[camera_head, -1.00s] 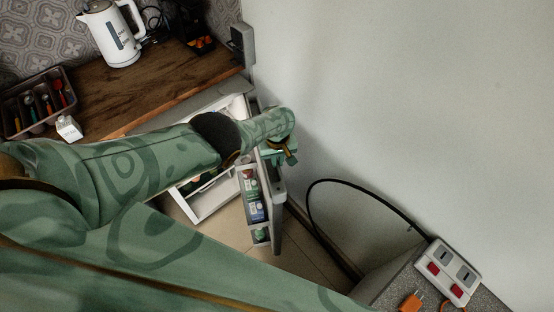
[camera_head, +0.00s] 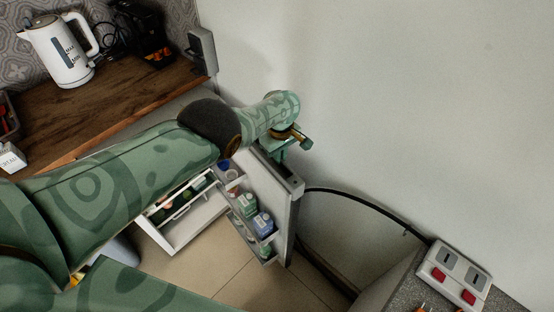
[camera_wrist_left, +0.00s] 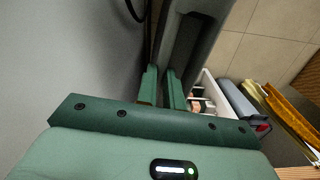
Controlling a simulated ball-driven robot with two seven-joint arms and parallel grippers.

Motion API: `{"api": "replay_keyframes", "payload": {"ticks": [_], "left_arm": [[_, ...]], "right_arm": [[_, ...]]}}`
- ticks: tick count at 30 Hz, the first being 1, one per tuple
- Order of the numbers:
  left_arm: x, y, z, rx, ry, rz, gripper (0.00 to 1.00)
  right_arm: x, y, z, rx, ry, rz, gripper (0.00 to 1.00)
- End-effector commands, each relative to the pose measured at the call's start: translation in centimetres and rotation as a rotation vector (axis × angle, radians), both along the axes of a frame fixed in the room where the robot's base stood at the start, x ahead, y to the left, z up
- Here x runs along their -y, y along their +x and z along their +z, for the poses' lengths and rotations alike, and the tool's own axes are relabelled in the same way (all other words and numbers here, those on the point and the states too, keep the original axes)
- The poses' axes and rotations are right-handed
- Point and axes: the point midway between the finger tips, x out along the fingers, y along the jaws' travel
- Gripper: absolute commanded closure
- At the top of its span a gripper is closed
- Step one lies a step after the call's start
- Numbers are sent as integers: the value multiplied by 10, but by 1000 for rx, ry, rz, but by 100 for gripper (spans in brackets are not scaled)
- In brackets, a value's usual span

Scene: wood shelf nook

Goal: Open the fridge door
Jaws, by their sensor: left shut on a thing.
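The fridge door (camera_head: 287,222) stands open under the wooden counter, swung out toward the grey wall. Its inner racks (camera_head: 243,212) hold several bottles and cartons. Part of the fridge interior (camera_head: 190,222) shows, with a white drawer and dark items in it. My left gripper (camera_head: 283,150) is at the top of the door, shut on it. In the left wrist view its two fingers (camera_wrist_left: 162,88) reach to either side of the door's edge, and the dark door panel (camera_wrist_left: 192,42) extends ahead of them. My left forearm hides part of the fridge top. My right gripper is not in view.
The grey wall (camera_head: 400,90) is close behind the door. A black cable (camera_head: 350,193) runs along it to a socket block (camera_head: 456,272) on a grey surface. A white kettle (camera_head: 62,50) stands on the counter (camera_head: 90,112). Tiled floor (camera_head: 210,268) is clear below.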

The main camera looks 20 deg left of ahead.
Motion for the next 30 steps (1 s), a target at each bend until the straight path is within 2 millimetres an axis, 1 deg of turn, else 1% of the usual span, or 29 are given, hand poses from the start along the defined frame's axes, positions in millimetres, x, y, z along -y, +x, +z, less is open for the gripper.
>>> {"api": "replay_keyframes", "payload": {"ticks": [1,11,12,14,23,26,29,30], "left_arm": [[2,-3,-3,-7,-3,0,100],[3,-3,-3,-8,-4,1,100],[3,-3,-3,-8,-4,1,86],[3,-3,-3,-8,-4,1,69],[1,-1,0,-4,-2,2,69],[1,-1,11,-2,-2,2,69],[2,0,33,1,-3,2,69],[2,0,44,1,-3,2,69]], "right_arm": [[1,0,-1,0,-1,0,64],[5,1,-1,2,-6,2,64],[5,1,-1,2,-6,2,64],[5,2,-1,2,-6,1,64],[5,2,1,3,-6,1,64],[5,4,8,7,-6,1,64],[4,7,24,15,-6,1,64],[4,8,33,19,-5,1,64]]}}
